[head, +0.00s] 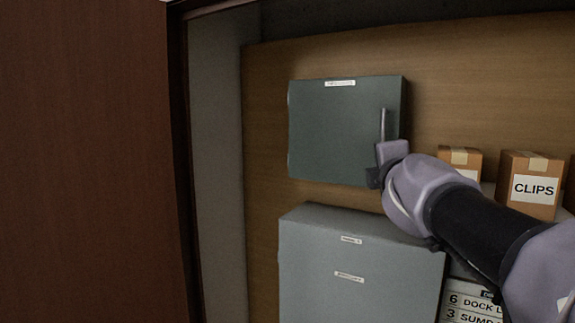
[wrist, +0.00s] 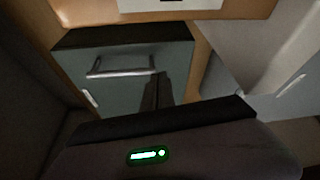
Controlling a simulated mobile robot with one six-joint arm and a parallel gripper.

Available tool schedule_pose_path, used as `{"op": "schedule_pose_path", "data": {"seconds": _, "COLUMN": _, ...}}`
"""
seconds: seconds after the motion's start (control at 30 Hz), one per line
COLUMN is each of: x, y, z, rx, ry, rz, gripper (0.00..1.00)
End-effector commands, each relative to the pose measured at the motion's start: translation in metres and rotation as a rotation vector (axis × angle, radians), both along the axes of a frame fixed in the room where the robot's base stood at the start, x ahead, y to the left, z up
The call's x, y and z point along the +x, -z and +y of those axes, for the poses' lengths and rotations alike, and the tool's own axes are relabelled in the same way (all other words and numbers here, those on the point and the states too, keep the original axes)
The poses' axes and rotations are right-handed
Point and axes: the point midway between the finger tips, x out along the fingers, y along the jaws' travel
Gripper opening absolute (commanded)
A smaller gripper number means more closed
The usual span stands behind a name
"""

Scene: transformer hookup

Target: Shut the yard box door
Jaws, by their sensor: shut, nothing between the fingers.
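A dark grey-green wall box (head: 335,130) hangs on the wooden back panel, with a small label at its top edge too small to read. Its door looks flush with the box, and I see no clear gap. A metal bar handle (head: 383,124) stands upright near the door's right edge. The box also shows in the wrist view (wrist: 125,88), with the handle (wrist: 120,67) lying across the picture. My gripper (head: 374,178) is shut and empty in front of the door's lower right corner, below the handle. Whether it touches the door I cannot tell. Its dark fingers show in the wrist view (wrist: 157,90).
A larger pale grey box (head: 350,275) with two labels sits just below. Brown cartons, one marked CLIPS (head: 535,185), stand to the right behind my arm. A list sign (head: 470,305) is partly hidden at the lower right. A dark red-brown panel (head: 90,160) fills the left.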

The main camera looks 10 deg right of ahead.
Motion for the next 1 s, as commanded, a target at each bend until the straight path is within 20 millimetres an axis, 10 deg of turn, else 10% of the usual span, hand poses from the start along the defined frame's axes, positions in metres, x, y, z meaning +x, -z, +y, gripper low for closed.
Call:
{"op": "schedule_pose_path", "data": {"seconds": 0.63, "x": -0.008, "y": -0.002, "z": 0.0, "rx": -0.001, "ry": 0.0, "rz": -0.002, "gripper": 0.0}}
{"op": "schedule_pose_path", "data": {"seconds": 1.0, "x": -0.108, "y": -0.012, "z": 0.026, "rx": -0.001, "ry": -0.001, "rz": -0.003, "gripper": 0.0}}
